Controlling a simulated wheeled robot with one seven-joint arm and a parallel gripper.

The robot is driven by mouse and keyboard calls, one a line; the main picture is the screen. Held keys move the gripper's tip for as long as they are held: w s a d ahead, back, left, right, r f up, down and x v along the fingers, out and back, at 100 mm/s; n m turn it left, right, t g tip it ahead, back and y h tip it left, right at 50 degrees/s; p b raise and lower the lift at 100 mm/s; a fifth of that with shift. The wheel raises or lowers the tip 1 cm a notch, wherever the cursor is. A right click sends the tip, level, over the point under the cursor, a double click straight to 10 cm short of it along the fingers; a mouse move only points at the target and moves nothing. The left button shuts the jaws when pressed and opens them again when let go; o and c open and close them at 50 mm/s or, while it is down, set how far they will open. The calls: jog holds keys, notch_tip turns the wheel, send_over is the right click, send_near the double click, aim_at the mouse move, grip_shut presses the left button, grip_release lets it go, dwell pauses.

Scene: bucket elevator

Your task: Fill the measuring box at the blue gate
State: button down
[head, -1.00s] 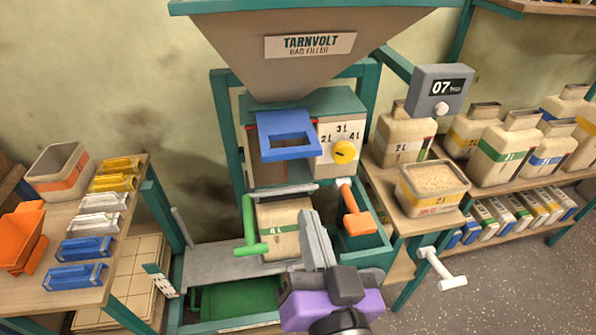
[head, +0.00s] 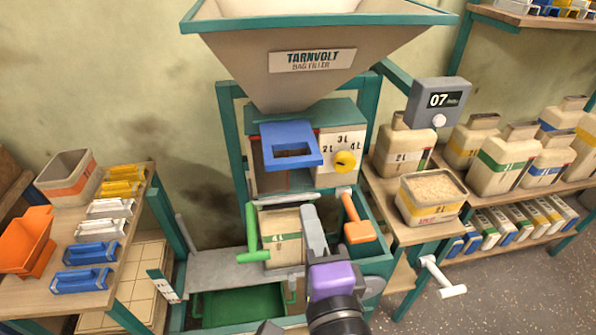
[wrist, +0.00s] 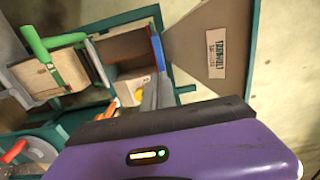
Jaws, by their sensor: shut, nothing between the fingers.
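A tan box marked 4L with a green band (head: 282,240) stands under the filler's outlet; I cannot see into it. A green lever (head: 251,230) is at its left side. The blue gate (head: 303,162), a flat frame with a slot, juts out below the hopper and above the box; it also shows in the wrist view (wrist: 156,48). My gripper (head: 310,212) is shut and empty in front of the box's right edge, below the gate. It covers part of the box.
An orange lever (head: 357,230) is right of my gripper, and a yellow dial knob (head: 344,161) is above it. An open box of grain (head: 432,208) stands on the right shelf. An empty-looking orange-banded box (head: 68,187) is on the left table. The hopper (head: 310,82) hangs overhead.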

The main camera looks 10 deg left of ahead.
aim_at(296, 164)
jog(key=p+x, duration=0.3)
jog(key=x, duration=0.6)
jog(key=shift+w+r, duration=0.1)
jog(key=shift+w+a, duration=0.2)
jog(key=shift+w, duration=0.4)
jog(key=shift+w+f+b, duration=0.25)
jog(key=shift+w+b, duration=0.05)
jog(key=b+x, duration=0.3)
jog(key=x, duration=0.1)
jog(key=shift+w+a, duration=0.1)
jog(key=shift+w, duration=0.1)
jog(key=shift+w+r, duration=0.15)
jog(key=shift+r, duration=0.15)
